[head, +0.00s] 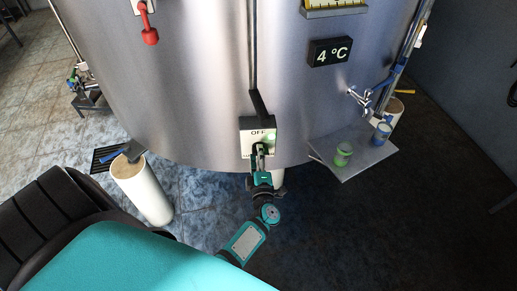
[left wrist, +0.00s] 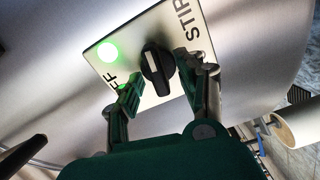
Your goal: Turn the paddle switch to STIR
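The paddle switch is a black knob (left wrist: 157,70) with a white mark, on a pale plate (left wrist: 106,71) lettered OFF and STIR. A green lamp (left wrist: 107,51) glows near OFF. My left gripper (head: 258,152) is at the plate from below. In the left wrist view the left gripper (left wrist: 159,76) is open, one finger on each side of the knob; I cannot tell whether they touch it. My right gripper is not in view.
The steel tank (head: 190,80) fills the middle. A shelf (head: 352,150) with a green cup (head: 343,154) and a blue cup (head: 382,133) juts out at right, under a tap (head: 360,98). A pale cylindrical leg (head: 143,190) stands at left. Dark floor at lower right is clear.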

